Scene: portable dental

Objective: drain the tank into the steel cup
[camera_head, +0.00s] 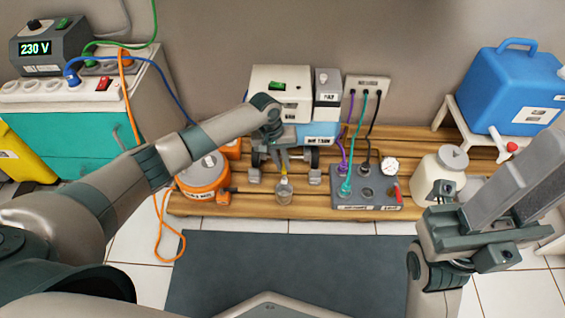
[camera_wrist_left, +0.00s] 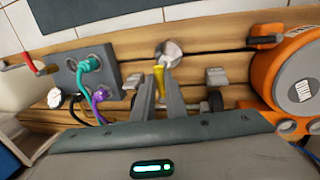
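The tank unit is a cream and grey machine (camera_head: 285,90) on the wooden pallet against the wall. The steel cup (camera_head: 284,190) stands on the pallet slats in front of it; it also shows in the left wrist view (camera_wrist_left: 169,52). A yellow lever (camera_wrist_left: 159,80) points toward the cup, between the machine's feet. My left gripper (camera_wrist_left: 160,88) reaches down over the machine, its narrow finger gap closed around the yellow lever. Contact is partly hidden. My right gripper (camera_head: 465,225) hangs at the right, away from the cup; its fingertips are unclear.
An orange reel (camera_head: 203,175) stands left of the cup. A grey socket panel (camera_head: 365,195) with plugged cables and a gauge (camera_head: 389,165) sits to the right. A white jar (camera_head: 437,172) and blue water container (camera_head: 512,90) are farther right. A dark mat (camera_head: 290,270) lies clear in front.

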